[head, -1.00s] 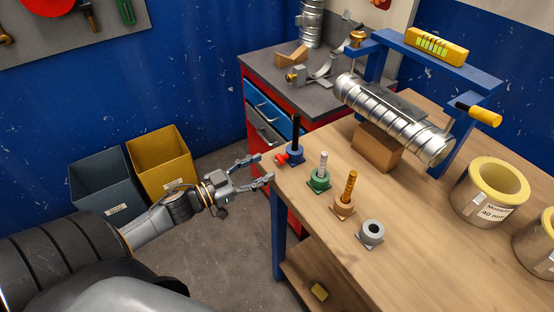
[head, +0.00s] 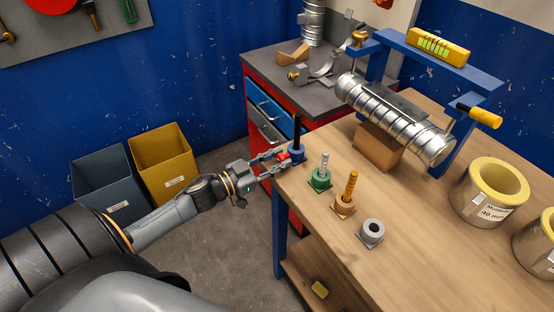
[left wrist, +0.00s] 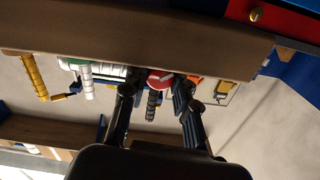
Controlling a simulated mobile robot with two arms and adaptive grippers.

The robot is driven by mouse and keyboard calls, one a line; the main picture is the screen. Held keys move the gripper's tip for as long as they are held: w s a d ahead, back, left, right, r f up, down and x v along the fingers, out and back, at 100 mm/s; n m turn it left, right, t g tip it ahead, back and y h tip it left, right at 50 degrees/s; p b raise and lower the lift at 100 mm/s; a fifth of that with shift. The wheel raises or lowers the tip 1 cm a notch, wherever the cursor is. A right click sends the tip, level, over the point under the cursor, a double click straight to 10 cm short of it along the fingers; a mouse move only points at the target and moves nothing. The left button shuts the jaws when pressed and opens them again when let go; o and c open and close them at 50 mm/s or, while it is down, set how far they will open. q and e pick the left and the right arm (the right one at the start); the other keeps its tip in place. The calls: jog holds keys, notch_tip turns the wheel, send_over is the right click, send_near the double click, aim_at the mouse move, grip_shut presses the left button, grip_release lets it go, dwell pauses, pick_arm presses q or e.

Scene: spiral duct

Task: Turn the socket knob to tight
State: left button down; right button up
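A red knob (head: 284,155) sticks out of the left side of a blue socket (head: 297,153) at the left corner of the wooden workbench. A black rod (head: 297,131) stands upright in that socket. My left gripper (head: 282,158) is at the knob, with its fingers apart, one on either side of it. In the left wrist view the red knob (left wrist: 160,79) lies between the two fingertips (left wrist: 156,84), nearer the right finger; a gap shows at the left finger. Whether a finger touches it I cannot tell. My right gripper is not in view.
Next to the blue socket stand a green socket (head: 320,180), an orange one (head: 343,205) and a grey one (head: 371,233). A ribbed metal duct (head: 395,115) lies on a wooden block (head: 378,147) behind them. The bench front edge is close to my gripper.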

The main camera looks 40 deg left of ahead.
pick_arm(q)
jog(key=m, duration=0.5)
jog(key=shift+p, duration=0.4)
jog(key=c, duration=1)
grip_release()
